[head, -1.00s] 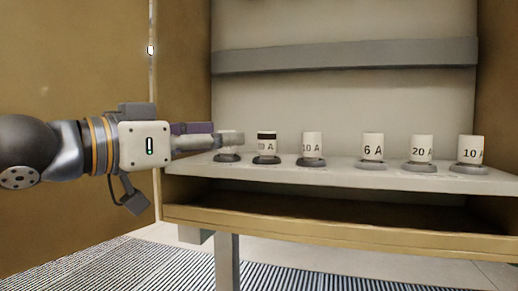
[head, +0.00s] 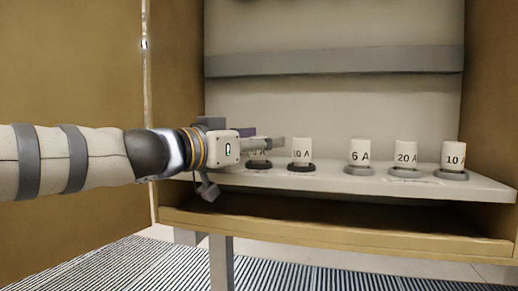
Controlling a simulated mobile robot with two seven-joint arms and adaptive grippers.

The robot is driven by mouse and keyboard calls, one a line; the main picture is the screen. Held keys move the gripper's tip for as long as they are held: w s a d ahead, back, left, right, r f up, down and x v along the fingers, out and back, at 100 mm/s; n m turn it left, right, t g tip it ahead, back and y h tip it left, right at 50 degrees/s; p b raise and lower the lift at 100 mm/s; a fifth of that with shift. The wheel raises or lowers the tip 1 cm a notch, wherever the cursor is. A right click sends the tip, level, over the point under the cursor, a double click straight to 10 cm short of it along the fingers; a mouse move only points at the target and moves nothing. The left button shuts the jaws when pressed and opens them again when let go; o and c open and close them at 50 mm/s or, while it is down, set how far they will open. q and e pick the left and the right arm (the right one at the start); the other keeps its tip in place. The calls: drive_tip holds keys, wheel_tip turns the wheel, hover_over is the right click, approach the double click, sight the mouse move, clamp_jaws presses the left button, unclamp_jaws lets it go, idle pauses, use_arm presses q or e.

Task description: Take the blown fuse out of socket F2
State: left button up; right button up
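The fuse second from the left (head: 258,157) stands on a dark socket base on the white shelf. Its label reads partly "0 A". My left gripper (head: 268,144) lies across its upper part, so its top and the dark band seen there earlier are hidden. I see the fingers side-on and cannot tell whether they are open or shut, or touch the fuse. The leftmost fuse is hidden behind my gripper. Socket names cannot be read. My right gripper is not in view.
To the right stand a 10 A fuse (head: 302,151), a 6 A fuse (head: 360,151), a 20 A fuse (head: 405,153) and another 10 A fuse (head: 453,155). The shelf (head: 330,179) sits inside a tan cabinet. A grey rail (head: 335,62) crosses its back wall above.

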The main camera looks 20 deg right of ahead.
use_arm(q)
clamp_jaws()
